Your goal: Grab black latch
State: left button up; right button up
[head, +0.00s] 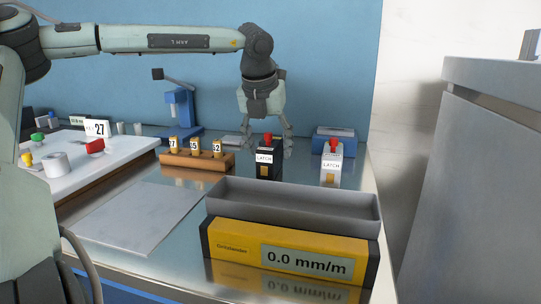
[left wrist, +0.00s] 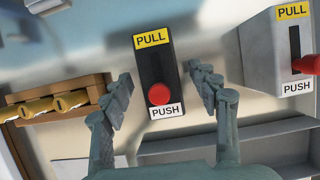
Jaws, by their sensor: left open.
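The black latch (head: 269,172) stands upright on the metal table, with a red knob on top and a "LATCH" label. In the left wrist view the black latch (left wrist: 151,70) shows from above, with a yellow "PULL" label, a white "PUSH" label and the red knob at the PUSH end. My left gripper (head: 266,146) is open above and behind it. In the left wrist view my left gripper (left wrist: 160,78) has one finger on each side of the latch, with gaps showing. My right gripper is not in view.
A similar white latch (head: 331,178) stands to the right. A wooden rack (head: 198,161) with numbered yellow pieces is close on the left. A grey tray (head: 290,198) and yellow gauge box (head: 230,247) lie in front. A grey plate (head: 135,217) lies front left.

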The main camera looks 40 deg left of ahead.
pick_arm(q)
jog(key=shift+x, duration=1.05)
jog(key=shift+w+r, duration=0.1)
grip_shut()
